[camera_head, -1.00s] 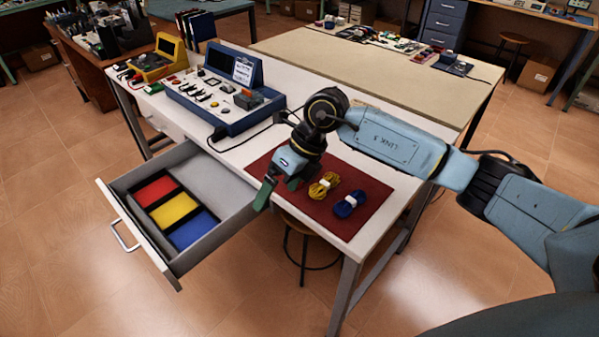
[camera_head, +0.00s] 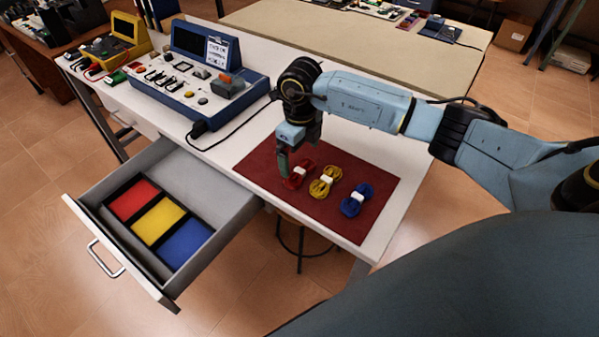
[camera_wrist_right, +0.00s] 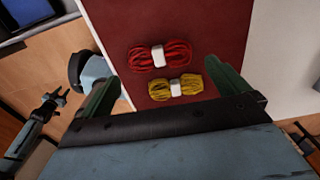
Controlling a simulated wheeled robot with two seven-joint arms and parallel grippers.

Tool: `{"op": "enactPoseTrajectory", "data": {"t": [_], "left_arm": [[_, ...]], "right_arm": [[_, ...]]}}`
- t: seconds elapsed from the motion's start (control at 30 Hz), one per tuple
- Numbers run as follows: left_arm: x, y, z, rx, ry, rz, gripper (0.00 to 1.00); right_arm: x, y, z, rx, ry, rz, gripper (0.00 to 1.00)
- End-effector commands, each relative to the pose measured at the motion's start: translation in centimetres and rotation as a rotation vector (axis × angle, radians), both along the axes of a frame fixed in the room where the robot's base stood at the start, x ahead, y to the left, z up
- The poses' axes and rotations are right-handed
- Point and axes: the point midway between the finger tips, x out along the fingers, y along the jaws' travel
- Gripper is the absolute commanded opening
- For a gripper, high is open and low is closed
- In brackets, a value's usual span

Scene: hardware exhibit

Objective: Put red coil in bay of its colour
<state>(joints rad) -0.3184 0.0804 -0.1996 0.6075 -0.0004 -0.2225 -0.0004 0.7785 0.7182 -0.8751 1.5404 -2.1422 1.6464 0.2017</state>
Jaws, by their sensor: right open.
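The red coil (camera_head: 298,175), tied with a white band, lies on the dark red mat (camera_head: 340,218), left of the yellow coil. My right gripper (camera_head: 286,163) points down just above it and partly covers it. In the right wrist view the red coil (camera_wrist_right: 160,56) lies beyond the open, empty fingers (camera_wrist_right: 163,88), with the yellow coil (camera_wrist_right: 176,87) nearer. The open drawer (camera_head: 228,192) holds a divider with red (camera_head: 133,200), yellow (camera_head: 159,221) and blue (camera_head: 185,245) bays, all empty. A small arm end, probably my left gripper (camera_wrist_right: 54,101), shows at lower left there; its jaws are unclear.
A yellow coil (camera_head: 325,182) and a blue coil (camera_head: 356,200) lie on the mat beside the red one. A blue instrument panel (camera_head: 190,95) stands behind the drawer, its black cable crossing the white tabletop. A stool (camera_head: 300,240) stands under the table.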

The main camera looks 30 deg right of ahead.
Motion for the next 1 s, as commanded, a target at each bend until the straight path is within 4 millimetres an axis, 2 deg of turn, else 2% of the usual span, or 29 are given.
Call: {"op": "enactPoseTrajectory", "data": {"t": [0.1,0.23,0.43,0.67,0.9,1.0], "left_arm": [[1.9,0.1,0.0,0.000,-0.028,-0.001,0.36],[3.3,0.1,0.1,0.000,-0.053,-0.003,0.36],[3.1,0.4,-0.2,0.003,-0.048,-0.004,0.36],[1.9,1.0,-0.2,0.011,-0.031,-0.006,0.36],[1.8,1.1,-0.2,0.013,-0.027,-0.006,0.36],[1.8,1.0,-0.2,0.012,-0.027,-0.006,0.36]], "right_arm": [[0.0,0.1,-0.6,0.002,0.001,0.001,1.00],[-0.1,0.1,-2.1,0.001,0.003,0.000,1.00],[-0.2,0.2,-5.0,0.003,0.001,0.000,1.00],[-0.1,0.1,-5.3,0.002,-0.001,0.001,1.00],[-0.1,0.1,-5.3,0.002,-0.001,0.001,0.71],[-0.1,0.1,-5.3,0.002,-0.001,0.001,0.69]]}}
